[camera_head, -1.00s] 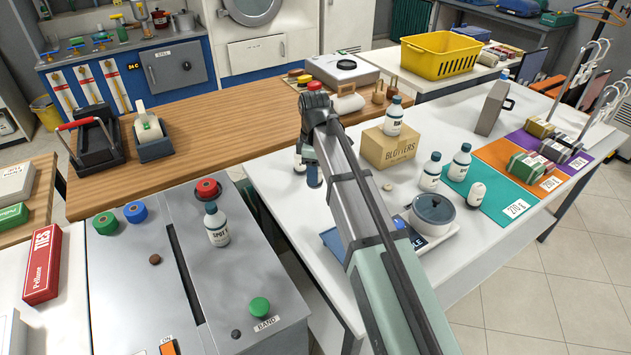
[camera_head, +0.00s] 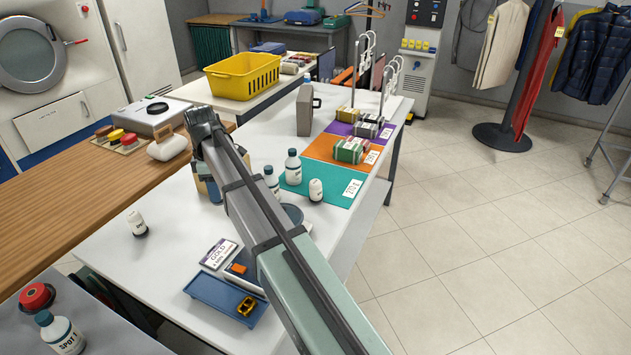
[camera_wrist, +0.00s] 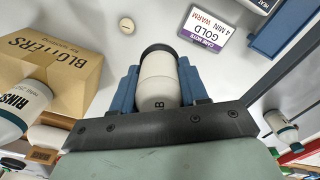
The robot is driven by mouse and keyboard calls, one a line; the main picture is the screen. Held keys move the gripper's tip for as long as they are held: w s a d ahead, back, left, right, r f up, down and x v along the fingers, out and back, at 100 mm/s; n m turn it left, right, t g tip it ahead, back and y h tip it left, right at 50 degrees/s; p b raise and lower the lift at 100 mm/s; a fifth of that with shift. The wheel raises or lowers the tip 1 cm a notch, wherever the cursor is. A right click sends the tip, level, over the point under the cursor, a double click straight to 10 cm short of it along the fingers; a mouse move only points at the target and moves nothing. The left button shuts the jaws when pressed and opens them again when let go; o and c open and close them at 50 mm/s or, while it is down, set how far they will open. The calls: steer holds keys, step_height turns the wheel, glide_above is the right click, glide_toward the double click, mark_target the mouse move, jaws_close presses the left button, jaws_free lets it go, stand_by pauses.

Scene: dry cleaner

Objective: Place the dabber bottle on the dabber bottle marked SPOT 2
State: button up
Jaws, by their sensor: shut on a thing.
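My gripper (camera_wrist: 158,80) is shut on a white dabber bottle (camera_wrist: 157,92) with a dark end. Its blue fingers press on both sides, and only a letter B shows on it. In the head view my arm mostly hides the gripper, with a bit of blue (camera_head: 215,190) visible. Another small white bottle with a dark base (camera_head: 137,224) stands alone on the white table, left of my gripper. A similar white bottle (camera_head: 316,190) stands on the teal mat. I cannot read SPOT 2 on either.
A BLOTTERS box (camera_wrist: 50,65) with a RINSE bottle (camera_wrist: 20,112) stands beside my gripper. A care-notes card (camera_head: 218,254) and blue tray (camera_head: 226,298) lie at the near end. Table around the lone bottle is clear.

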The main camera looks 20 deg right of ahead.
steer(key=w+d+r+m, duration=0.1)
steer(key=w+d+r, duration=0.1)
steer(key=d, duration=0.7)
steer(key=w+d+r+m, duration=0.2)
steer(key=d, duration=0.7)
step_height(320, 180, up, 3)
steer(key=m, duration=0.1)
glide_above(316, 181)
steer(key=shift+w+f, duration=0.1)
steer(key=shift+f, duration=4.35)
steer(key=shift+f, duration=0.55)
steer(key=o, duration=1.2)
steer(key=shift+r, duration=0.15)
step_height(316, 181, up, 13)
steer(key=shift+f, duration=0.1)
